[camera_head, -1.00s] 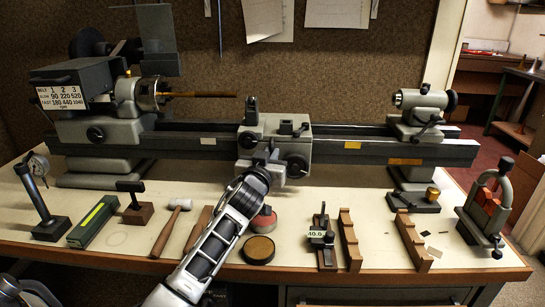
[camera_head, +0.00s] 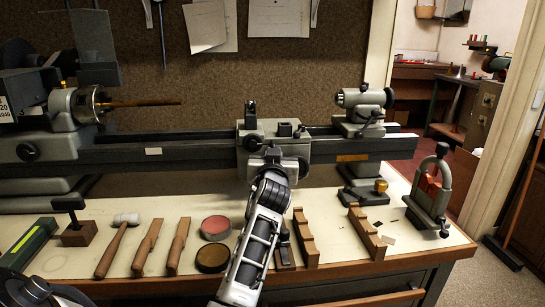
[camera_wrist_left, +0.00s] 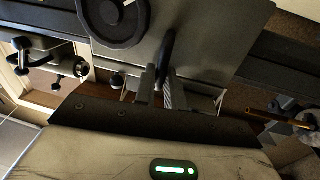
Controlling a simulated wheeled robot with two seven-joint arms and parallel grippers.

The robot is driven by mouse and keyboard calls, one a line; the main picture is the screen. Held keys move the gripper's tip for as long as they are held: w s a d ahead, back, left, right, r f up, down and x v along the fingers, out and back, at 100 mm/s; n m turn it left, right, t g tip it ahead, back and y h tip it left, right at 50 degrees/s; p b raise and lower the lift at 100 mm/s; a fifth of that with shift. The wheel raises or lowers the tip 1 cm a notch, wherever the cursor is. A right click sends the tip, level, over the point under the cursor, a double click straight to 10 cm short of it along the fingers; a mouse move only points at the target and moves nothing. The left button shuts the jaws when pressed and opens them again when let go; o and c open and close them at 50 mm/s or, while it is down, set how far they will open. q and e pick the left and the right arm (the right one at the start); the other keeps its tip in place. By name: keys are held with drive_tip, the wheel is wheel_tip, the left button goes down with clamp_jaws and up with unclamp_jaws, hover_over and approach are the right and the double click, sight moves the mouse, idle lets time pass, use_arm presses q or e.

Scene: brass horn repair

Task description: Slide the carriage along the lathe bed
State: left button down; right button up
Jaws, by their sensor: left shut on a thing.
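The grey lathe carriage (camera_head: 292,148) sits on the long dark lathe bed (camera_head: 195,152), right of the bed's middle and nearer the tailstock than the chuck. My left gripper (camera_head: 272,160) is at the carriage's front, and its arm hides part of it. In the left wrist view the fingers (camera_wrist_left: 161,88) are shut around a dark handle (camera_wrist_left: 167,55) that stands out from the carriage's grey front plate (camera_wrist_left: 215,40). A dark handwheel (camera_wrist_left: 112,18) is beside it. My right gripper is not in view.
The tailstock (camera_head: 362,108) stands right of the carriage with a stretch of bare bed between. The chuck (camera_head: 88,104) holds a brass-coloured rod (camera_head: 140,103) at left. Below the bed, the bench bears a mallet (camera_head: 116,243), round tins (camera_head: 213,258), wooden blocks (camera_head: 306,240) and a clamp stand (camera_head: 432,190).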

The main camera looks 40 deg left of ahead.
use_arm(q)
drive_tip(key=shift+w+d+t+h, duration=0.2)
drive_tip(key=shift+w+d, duration=0.15)
drive_tip(key=shift+d, duration=0.25)
drive_tip(key=shift+w+d+t+h, duration=0.2)
drive_tip(key=shift+w+d, duration=0.1)
drive_tip(key=shift+d, duration=0.3)
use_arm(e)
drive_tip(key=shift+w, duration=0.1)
use_arm(q)
drive_tip(key=c, duration=1.5)
unclamp_jaws()
drive_tip(key=shift+w+d+f, duration=0.1)
drive_tip(key=shift+w+f, duration=0.1)
drive_tip(key=shift+w+d+f, duration=0.2)
drive_tip(key=shift+w+f, duration=0.1)
drive_tip(key=shift+w, duration=0.1)
drive_tip(key=shift+s+a+r, duration=0.1)
drive_tip(key=shift+s+a, duration=0.2)
drive_tip(key=shift+a, duration=0.05)
drive_tip(key=shift+s, duration=0.15)
approach(286, 151)
drive_tip(key=v, duration=0.2)
drive_tip(key=shift+d+r+b, duration=0.2)
drive_tip(key=shift+r+b, duration=0.05)
drive_tip(key=shift+b, duration=0.05)
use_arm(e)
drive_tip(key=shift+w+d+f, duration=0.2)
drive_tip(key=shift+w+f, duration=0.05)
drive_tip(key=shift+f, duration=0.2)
